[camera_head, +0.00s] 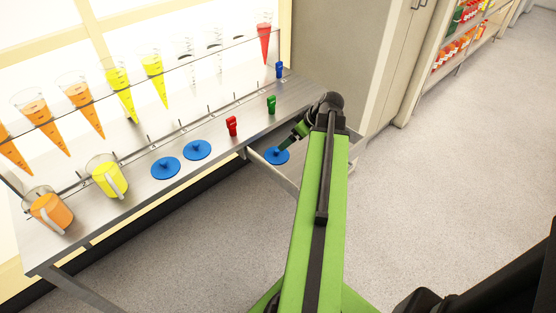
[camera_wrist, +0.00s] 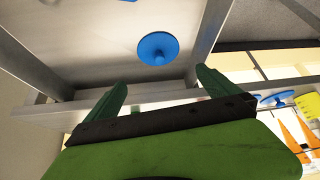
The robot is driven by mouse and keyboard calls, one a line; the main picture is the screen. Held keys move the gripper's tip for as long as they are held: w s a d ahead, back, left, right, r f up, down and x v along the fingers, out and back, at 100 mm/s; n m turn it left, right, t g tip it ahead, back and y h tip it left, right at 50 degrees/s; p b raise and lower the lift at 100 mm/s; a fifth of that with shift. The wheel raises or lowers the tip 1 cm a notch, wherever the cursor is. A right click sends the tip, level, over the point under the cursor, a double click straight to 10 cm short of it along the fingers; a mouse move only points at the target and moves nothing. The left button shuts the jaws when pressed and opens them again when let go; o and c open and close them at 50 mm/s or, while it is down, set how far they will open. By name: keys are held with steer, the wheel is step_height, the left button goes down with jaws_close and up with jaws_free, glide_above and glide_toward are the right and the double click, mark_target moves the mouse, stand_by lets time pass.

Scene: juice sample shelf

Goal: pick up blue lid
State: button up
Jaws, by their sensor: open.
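A round blue lid (camera_head: 276,156) with a small knob lies in an open drawer-like tray (camera_head: 272,176) below the bench top. It also shows in the wrist view (camera_wrist: 158,48), just beyond my fingertips and roughly centred between them. My gripper (camera_wrist: 160,84) is open and empty, its two green fingers apart; in the head view the gripper (camera_head: 290,145) is beside that lid, partly hidden by my arm. Two more blue lids, the left one (camera_head: 165,168) and the right one (camera_head: 197,150), lie on the bench top.
The metal bench (camera_head: 135,205) carries an orange jug (camera_head: 51,212), a yellow jug (camera_head: 108,178), and red (camera_head: 232,126), green (camera_head: 271,104) and blue (camera_head: 279,70) small items. Several coloured cones hang in a rack behind. Open floor (camera_head: 450,160) lies to the right.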

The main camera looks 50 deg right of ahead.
steer(key=b, duration=0.5)
glide_toward(277, 150)
steer(key=x, duration=0.4)
steer(key=shift+w+f, duration=0.1)
steer(key=shift+f, duration=0.3)
steer(key=shift+w+f, duration=0.1)
steer(key=shift+w, duration=0.15)
steer(key=b+x, duration=0.5)
steer(key=shift+s+f, duration=0.15)
steer(key=c, duration=1)
